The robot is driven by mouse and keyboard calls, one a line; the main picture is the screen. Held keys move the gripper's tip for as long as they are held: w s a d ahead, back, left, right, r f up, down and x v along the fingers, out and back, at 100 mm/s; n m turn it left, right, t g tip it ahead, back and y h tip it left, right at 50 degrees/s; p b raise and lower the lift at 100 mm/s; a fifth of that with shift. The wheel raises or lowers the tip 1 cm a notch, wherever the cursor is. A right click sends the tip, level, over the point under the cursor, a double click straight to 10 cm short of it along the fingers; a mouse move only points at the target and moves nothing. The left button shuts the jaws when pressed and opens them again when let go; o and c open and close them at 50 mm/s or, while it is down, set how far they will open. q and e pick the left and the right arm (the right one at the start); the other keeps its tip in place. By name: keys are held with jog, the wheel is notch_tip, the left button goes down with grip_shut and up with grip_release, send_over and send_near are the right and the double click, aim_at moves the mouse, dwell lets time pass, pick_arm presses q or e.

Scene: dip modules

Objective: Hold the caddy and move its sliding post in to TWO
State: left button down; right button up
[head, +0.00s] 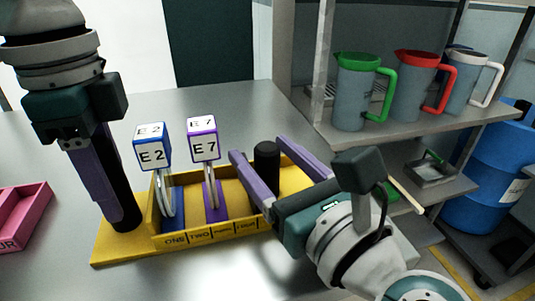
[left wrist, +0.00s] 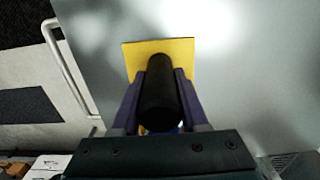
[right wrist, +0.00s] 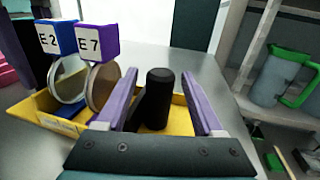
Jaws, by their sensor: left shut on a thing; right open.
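The yellow caddy (head: 108,246) sits on the metal table, with slots labelled ONE, TWO and more along its front. Modules marked E2 (head: 152,153) and E7 (head: 203,145) stand in it at the left, about at ONE and TWO. The black sliding post (head: 266,160) stands upright right of them; it also shows in the right wrist view (right wrist: 158,95). My left gripper (head: 122,222) is shut on the caddy's black handle (left wrist: 160,95) at its left end. My right gripper (head: 282,150) is open, its fingers on either side of the post, apart from it.
A pink tray (head: 22,222) lies at the far left of the table. A shelf at the right holds green, red and white-handled jugs (head: 412,80). A blue barrel (head: 490,170) stands beyond it. The table behind the caddy is clear.

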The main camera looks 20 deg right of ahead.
grip_shut()
dwell(0.6)
dwell(0.8)
